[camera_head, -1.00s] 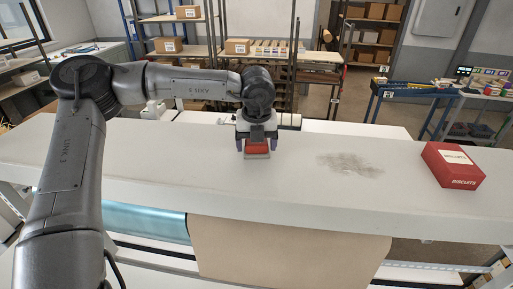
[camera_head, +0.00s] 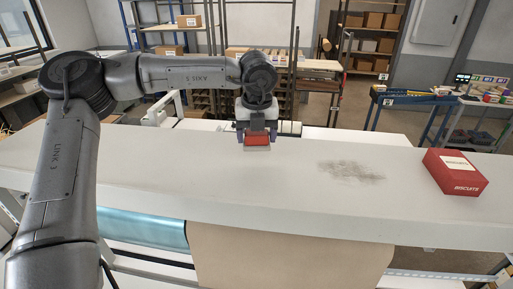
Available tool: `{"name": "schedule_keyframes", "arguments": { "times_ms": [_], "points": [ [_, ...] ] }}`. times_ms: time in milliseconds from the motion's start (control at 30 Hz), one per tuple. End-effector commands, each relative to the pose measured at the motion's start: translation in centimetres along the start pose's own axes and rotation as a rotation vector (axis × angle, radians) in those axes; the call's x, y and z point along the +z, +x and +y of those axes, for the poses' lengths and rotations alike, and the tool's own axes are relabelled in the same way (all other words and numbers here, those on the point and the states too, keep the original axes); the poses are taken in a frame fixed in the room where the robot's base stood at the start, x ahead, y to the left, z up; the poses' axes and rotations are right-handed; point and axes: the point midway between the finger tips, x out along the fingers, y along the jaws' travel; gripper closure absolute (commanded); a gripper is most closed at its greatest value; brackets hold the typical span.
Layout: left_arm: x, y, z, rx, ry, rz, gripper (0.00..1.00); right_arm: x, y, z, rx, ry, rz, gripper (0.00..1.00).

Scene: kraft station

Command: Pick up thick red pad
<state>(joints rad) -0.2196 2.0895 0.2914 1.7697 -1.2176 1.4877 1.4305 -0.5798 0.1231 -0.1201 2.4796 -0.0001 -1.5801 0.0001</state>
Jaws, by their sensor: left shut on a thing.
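The thick red pad (camera_head: 257,140) is between the fingers of my left gripper (camera_head: 257,137), over the left-middle part of the white table (camera_head: 120,170). A pale layer shows along its lower front edge. The left gripper points down and is shut on the pad. The pad appears to be a little above the table top, though the gap is hard to judge. My right gripper is not in view.
A red biscuits box (camera_head: 454,172) lies at the right of the table. A grey smudge (camera_head: 350,171) marks the table between the pad and the box. Brown paper (camera_head: 290,255) hangs at the front edge. Shelves with cartons (camera_head: 189,21) stand behind.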

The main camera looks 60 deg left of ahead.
Motion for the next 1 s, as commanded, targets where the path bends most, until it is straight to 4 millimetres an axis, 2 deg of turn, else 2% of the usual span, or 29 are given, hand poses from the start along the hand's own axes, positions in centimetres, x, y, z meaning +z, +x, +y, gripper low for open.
{"name": "schedule_keyframes", "arguments": {
  "times_ms": [300,500,700,1000],
  "points": [
    [1.1,-7.3,0.0,-0.002,-0.002,-0.004,0.50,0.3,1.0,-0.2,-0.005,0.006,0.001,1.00],
    [1.6,-10.7,0.0,-0.002,-0.001,-0.002,0.50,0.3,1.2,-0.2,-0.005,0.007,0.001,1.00],
    [1.9,-12.6,0.0,-0.001,-0.001,0.000,0.50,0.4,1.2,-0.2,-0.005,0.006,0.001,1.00],
    [1.9,-13.2,0.0,-0.001,0.002,0.001,0.50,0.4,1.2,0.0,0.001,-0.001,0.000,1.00]
  ]
}}
